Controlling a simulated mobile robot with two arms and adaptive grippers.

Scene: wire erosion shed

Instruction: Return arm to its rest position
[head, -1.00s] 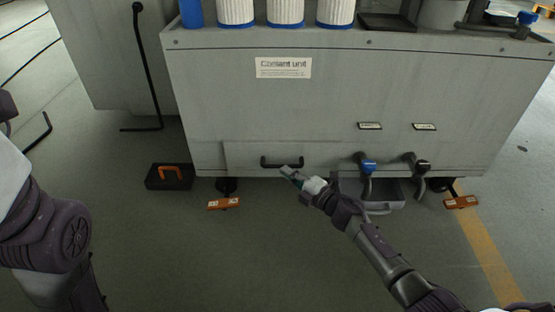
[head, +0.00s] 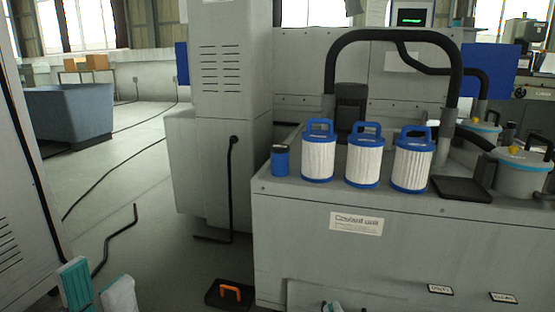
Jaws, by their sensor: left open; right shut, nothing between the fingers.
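My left gripper (head: 98,290) shows at the bottom left, its two fingers apart with teal pads and nothing between them. Only the tip of my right gripper (head: 332,307) shows at the bottom edge, in front of the lower front of the grey coolant unit (head: 400,245). It is shut with nothing seen in it. Both arms are otherwise out of the picture. Whether the right tip touches the unit cannot be told.
Several white filter cartridges with blue handles (head: 363,160), a blue canister (head: 280,160) and a black tray (head: 460,188) stand on the unit. A black case with an orange handle (head: 229,294) lies on the floor. Open floor (head: 150,255) lies left of it.

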